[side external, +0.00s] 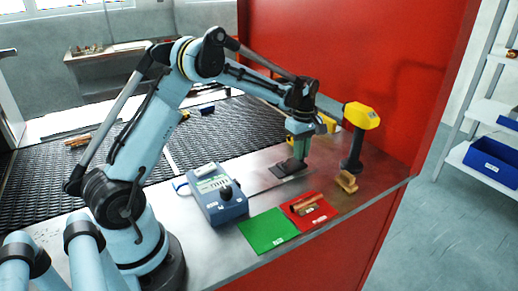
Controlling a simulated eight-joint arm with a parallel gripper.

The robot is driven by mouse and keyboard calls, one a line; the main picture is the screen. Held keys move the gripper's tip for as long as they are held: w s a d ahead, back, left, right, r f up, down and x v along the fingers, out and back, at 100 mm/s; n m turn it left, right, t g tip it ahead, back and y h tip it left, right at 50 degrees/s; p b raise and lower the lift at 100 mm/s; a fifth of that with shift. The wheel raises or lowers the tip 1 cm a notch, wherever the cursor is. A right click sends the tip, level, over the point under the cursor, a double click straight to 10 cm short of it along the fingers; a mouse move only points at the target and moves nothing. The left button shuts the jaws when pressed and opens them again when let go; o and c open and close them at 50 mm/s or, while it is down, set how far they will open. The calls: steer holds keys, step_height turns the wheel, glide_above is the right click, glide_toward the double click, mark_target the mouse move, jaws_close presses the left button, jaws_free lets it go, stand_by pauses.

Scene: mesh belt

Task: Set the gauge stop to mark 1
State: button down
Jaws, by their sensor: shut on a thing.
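My gripper (300,134) points down over the right part of the metal table and is shut on a greenish upright block (301,149). I cannot tell for sure whether this block is the gauge stop. A dark flat plate (287,169) lies on the table just below and left of it; whether the block touches the plate is unclear. No numbered mark can be read at this size. A blue box (218,208) with a pale marked panel and a dark knob stands left of the gripper.
A yellow-headed device on a black stand (361,116) stands close right of my gripper, with a small tan block (347,182) before it. A green mat (268,230) and a red mat (318,215) bearing brown pieces lie in front. The dark mesh belt (230,125) runs behind.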

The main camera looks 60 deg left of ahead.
steer(key=shift+s, duration=0.25)
steer(key=c, duration=1.2)
jaws_free()
steer(key=shift+o, duration=0.2)
steer(key=shift+r, duration=0.1)
step_height(320, 180, up, 12)
steer(key=s+d+r+m+t, duration=0.3)
steer(key=s+d+r+m, duration=0.1)
steer(key=s+d+m, duration=0.45)
steer(key=s+d+f+m+t, duration=0.2)
steer(key=s+m, duration=0.2)
steer(key=s, duration=0.1)
steer(key=s+d+f+m+t, duration=0.2)
steer(key=s+f+m, duration=0.1)
steer(key=s+m, duration=0.2)
steer(key=shift+s+d, duration=0.25)
steer(key=shift+s, duration=0.05)
